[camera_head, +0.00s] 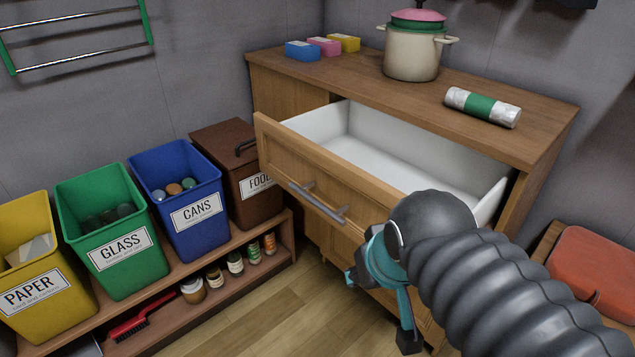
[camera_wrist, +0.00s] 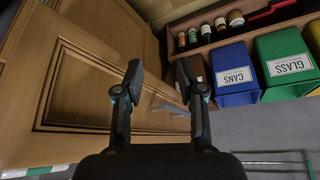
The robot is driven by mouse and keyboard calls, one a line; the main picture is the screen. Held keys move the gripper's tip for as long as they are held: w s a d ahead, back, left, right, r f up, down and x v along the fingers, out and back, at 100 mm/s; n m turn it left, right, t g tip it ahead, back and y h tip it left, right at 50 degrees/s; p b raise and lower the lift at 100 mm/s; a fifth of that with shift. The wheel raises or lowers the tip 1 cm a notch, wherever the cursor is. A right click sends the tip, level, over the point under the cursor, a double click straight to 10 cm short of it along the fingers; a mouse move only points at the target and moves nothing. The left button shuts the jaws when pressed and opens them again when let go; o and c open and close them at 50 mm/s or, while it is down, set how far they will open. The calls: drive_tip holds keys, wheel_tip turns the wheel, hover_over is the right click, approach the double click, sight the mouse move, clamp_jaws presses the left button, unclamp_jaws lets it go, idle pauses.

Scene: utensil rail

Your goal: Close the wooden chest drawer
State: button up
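The wooden chest drawer (camera_head: 340,172) is pulled well out of the chest, and its white inside looks empty. Its front carries a grey bar handle (camera_head: 318,202), which also shows between my fingers in the wrist view (camera_wrist: 170,109). The drawer front (camera_wrist: 75,112) fills much of the left of the wrist view. My gripper (camera_head: 380,305) is in front of the drawer near its right end, lower than the handle in the picture. In the wrist view my gripper (camera_wrist: 162,80) has its two fingers spread with nothing between them. I cannot tell whether it touches the drawer front.
On the chest top (camera_head: 480,75) stand a cream pot (camera_head: 412,52), a roll with a green band (camera_head: 482,107) and several coloured blocks (camera_head: 323,46). Labelled bins (camera_head: 185,212) line a low shelf at left. A red case (camera_head: 595,268) is at right. Wooden floor (camera_head: 290,310) is clear.

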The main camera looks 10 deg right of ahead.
drive_tip(key=shift+n+g+y, duration=0.3)
drive_tip(key=shift+n+g, duration=0.2)
drive_tip(key=shift+n, duration=0.1)
drive_tip(key=w+a+f, duration=0.1)
drive_tip(key=a+f+b, duration=0.1)
drive_tip(key=f, duration=0.1)
drive_tip(key=shift+w+a, duration=0.35)
clamp_jaws()
drive_tip(key=w+a+r+n+h+b, duration=0.1)
drive_tip(key=w+a+r+n+b, duration=0.1)
drive_tip(key=w+a, duration=0.65)
drive_tip(key=w+a+r+n+b, duration=0.25)
drive_tip(key=w+a, duration=0.25)
drive_tip(key=w, duration=0.6)
drive_tip(key=w+a+r+t+h, duration=0.1)
drive_tip(key=w+r+t+h, duration=0.1)
drive_tip(key=w+r, duration=0.6)
drive_tip(key=m+b, duration=0.1)
approach(276, 161)
drive_tip(key=shift+x, duration=2.5)
